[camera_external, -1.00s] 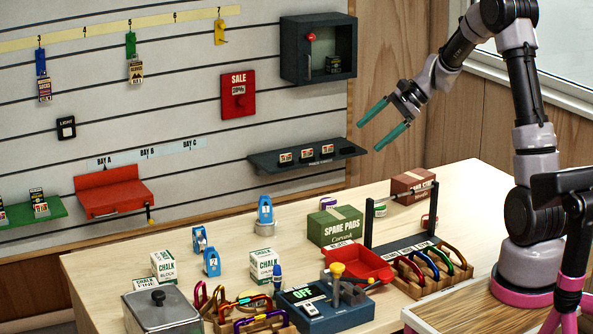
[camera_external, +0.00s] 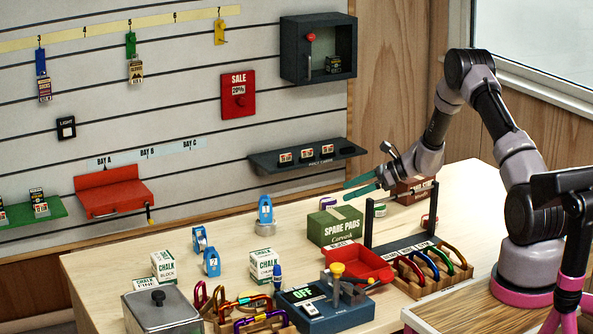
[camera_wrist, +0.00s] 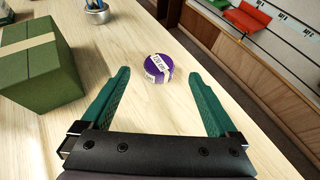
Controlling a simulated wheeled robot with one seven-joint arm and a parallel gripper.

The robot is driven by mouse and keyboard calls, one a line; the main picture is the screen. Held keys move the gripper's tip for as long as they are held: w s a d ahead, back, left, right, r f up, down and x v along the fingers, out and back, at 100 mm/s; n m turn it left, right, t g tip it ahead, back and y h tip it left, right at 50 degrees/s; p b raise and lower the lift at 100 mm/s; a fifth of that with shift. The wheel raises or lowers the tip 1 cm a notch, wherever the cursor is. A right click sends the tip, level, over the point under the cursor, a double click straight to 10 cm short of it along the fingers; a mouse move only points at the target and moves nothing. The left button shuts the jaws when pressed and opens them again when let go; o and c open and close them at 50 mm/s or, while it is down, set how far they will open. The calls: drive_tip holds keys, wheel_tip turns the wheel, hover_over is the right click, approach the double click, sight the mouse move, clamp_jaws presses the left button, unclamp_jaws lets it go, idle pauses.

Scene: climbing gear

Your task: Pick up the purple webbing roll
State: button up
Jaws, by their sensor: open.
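The purple webbing roll (camera_wrist: 157,68) lies on the wooden table with a pale printed label around it. In the wrist view it is ahead of my open fingers, near the line midway between them and apart from both. In the outside view only a bit of the purple roll (camera_external: 328,203) shows behind the green box. My gripper (camera_external: 362,189) has green fingers and is open and empty above the back part of the table. It also shows in the wrist view (camera_wrist: 157,90), one finger to each side.
The green spare pads box (camera_external: 335,227) stands close beside the roll, left of my fingers in the wrist view (camera_wrist: 35,62). A brown-red box (camera_external: 412,188) is behind my gripper. A blue item in a grey holder (camera_external: 265,215) stands farther left. Table around the roll is clear.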

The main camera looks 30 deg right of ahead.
sight(329, 200)
drive_tip(key=x, duration=0.6)
drive_tip(key=shift+f, duration=0.3)
drive_tip(key=c, duration=1.5)
